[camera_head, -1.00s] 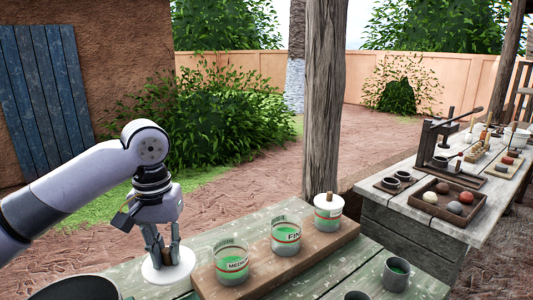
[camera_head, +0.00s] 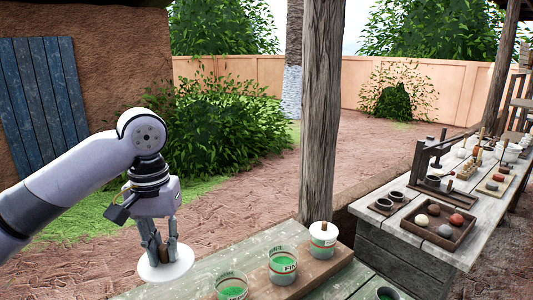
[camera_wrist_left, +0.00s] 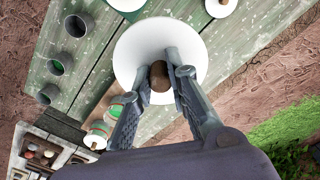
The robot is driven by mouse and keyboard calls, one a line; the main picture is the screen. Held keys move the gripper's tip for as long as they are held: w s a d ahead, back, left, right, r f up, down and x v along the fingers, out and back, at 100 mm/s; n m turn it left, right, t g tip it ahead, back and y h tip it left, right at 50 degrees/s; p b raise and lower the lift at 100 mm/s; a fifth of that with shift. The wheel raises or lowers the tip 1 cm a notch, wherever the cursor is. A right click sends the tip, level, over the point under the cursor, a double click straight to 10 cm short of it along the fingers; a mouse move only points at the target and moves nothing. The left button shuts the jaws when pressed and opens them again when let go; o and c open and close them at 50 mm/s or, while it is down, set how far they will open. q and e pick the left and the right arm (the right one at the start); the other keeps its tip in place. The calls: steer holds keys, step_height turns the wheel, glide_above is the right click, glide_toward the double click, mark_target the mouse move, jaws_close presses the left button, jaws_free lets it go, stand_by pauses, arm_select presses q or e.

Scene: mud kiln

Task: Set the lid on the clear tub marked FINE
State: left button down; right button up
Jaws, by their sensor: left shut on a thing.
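My left gripper (camera_head: 160,252) is shut on the brown knob (camera_wrist_left: 158,76) of a round white lid (camera_head: 172,271), held roughly level, apparently above the table. The lid also shows large in the left wrist view (camera_wrist_left: 135,62). The clear tub marked FINE (camera_head: 283,267) stands open on a wooden board, to the right of the lid, with green stuff inside. A tub with green stuff (camera_head: 231,289) stands nearer, cut by the frame's edge. Another tub (camera_head: 322,242) at the board's far end wears a white lid with a knob. My right gripper is out of view.
The board (camera_head: 317,272) lies on a weathered green table (camera_head: 245,253). A wooden post (camera_head: 320,110) rises behind the lidded tub. A second table at right holds a tray of coloured balls (camera_head: 438,223) and a press. Dark cups (camera_wrist_left: 60,64) show in the left wrist view.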

arm_select(q)
step_height(320, 180, down, 14)
steer(key=b, duration=1)
